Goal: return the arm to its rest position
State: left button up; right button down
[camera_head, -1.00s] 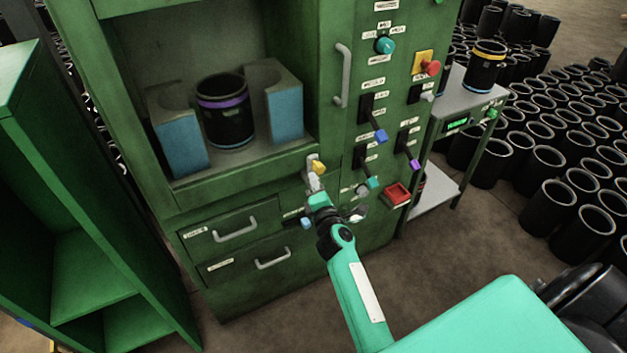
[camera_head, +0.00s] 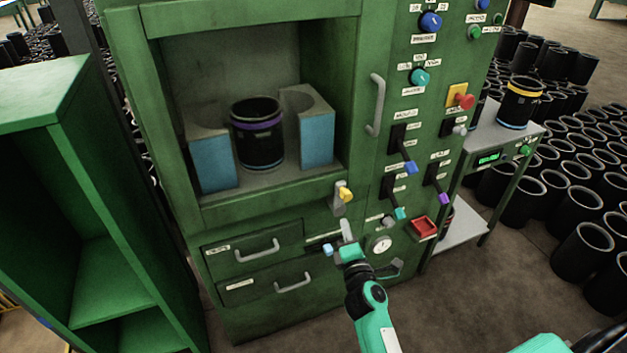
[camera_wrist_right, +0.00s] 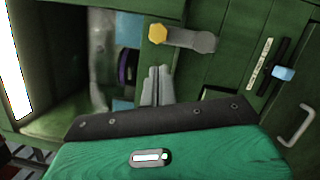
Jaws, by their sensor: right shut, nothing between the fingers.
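My right arm (camera_head: 372,310) comes in from the bottom of the head view. Its gripper (camera_head: 347,231) is in front of the green machine (camera_head: 350,200), just below a lever with a yellow knob (camera_head: 345,194), and looks apart from it. The right wrist view shows the gripper's fingers (camera_wrist_right: 158,86) shut together and empty, with the yellow knob (camera_wrist_right: 157,33) beyond them. My left gripper is not in view.
A black sleeve with a purple band (camera_head: 257,135) stands between two blue-faced blocks in the machine's recess. A green shelf (camera_head: 100,270) stands at left. A scale table (camera_head: 500,140) bears a yellow-banded sleeve (camera_head: 519,102). Many black sleeves crowd the floor at right.

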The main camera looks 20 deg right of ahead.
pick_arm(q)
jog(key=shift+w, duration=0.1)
